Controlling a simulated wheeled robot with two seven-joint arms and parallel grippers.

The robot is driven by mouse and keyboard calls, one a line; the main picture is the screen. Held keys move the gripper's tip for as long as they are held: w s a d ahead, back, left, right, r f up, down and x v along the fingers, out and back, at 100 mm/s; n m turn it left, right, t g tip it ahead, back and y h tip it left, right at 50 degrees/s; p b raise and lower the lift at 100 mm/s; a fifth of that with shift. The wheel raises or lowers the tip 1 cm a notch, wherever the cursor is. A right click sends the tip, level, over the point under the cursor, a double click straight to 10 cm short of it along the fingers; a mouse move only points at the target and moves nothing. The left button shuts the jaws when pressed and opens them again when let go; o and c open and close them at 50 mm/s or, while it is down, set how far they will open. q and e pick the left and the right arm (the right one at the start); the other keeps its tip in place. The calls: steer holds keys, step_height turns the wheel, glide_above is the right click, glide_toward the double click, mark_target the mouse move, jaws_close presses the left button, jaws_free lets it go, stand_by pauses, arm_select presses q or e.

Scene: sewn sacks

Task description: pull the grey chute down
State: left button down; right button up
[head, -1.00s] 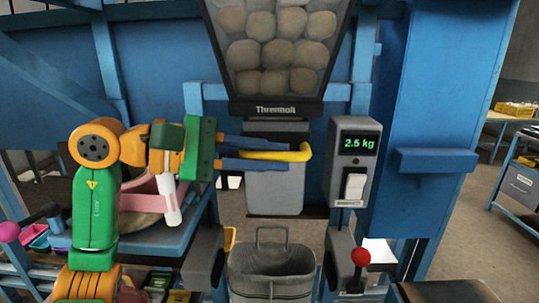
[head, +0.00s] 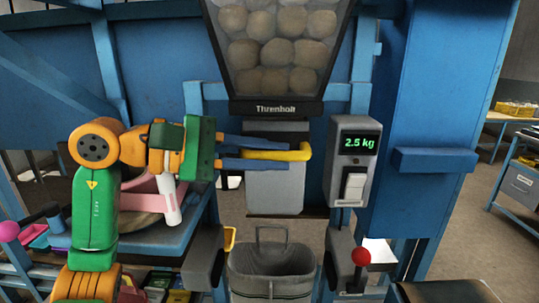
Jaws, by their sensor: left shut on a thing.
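The grey chute (head: 276,190) hangs below the hopper in the middle of the head view, with a yellow handle (head: 296,155) across its front. My left gripper (head: 270,148) reaches in from the left, its blue fingers level and shut on the yellow handle. The chute's lower edge is above a grey bucket (head: 271,272) and apart from it. My right gripper is not in view.
The hopper (head: 278,50) above holds several round tan things. A grey scale box (head: 353,160) reading 2.5 kg is to the right, above a red-knobbed lever (head: 360,257). Blue frame posts stand on both sides.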

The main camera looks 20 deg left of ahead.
arm_select(q)
step_height(320, 180, down, 12)
steer(key=b, duration=1)
steer(key=shift+f, duration=0.15)
steer(key=c, duration=0.8)
jaws_free()
steer(key=shift+d, duration=0.15)
steer(key=b+v, duration=0.2)
steer(key=v, duration=0.5)
